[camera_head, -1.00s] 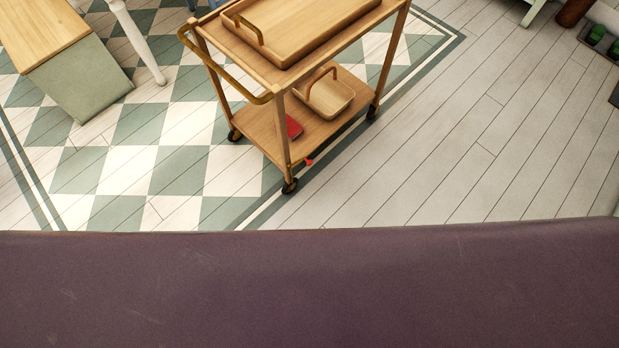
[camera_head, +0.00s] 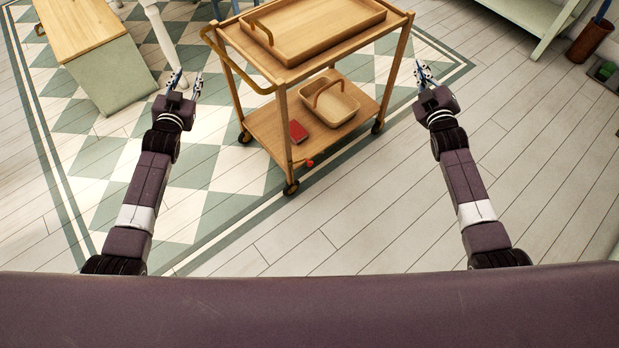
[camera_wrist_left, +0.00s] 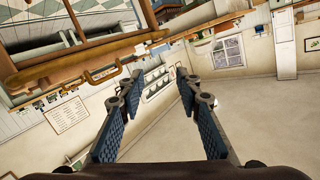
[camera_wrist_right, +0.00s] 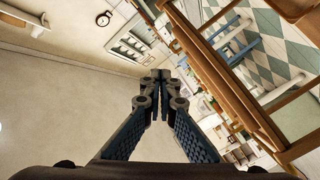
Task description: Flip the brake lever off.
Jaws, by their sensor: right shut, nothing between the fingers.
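The brake lever (camera_head: 309,162), a small piece with a red tip, sits low on the wooden trolley (camera_head: 266,143) near its front caster. It is too small to read its exact position. My left gripper (camera_head: 186,80) is open and empty, left of the trolley; its spread fingers show in the left wrist view (camera_wrist_left: 157,78). My right gripper (camera_head: 421,70) is shut and empty, right of the trolley; its fingers meet in the right wrist view (camera_wrist_right: 160,76). Both grippers are apart from the trolley and the lever. The lever is not distinguishable in the wrist views.
A tray (camera_head: 318,33) is on the trolley's top. A basket (camera_head: 329,101) and a red book-like item (camera_head: 298,131) are on its lower shelf. A wooden-topped cabinet (camera_head: 96,50) stands left. The floor in front is clear.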

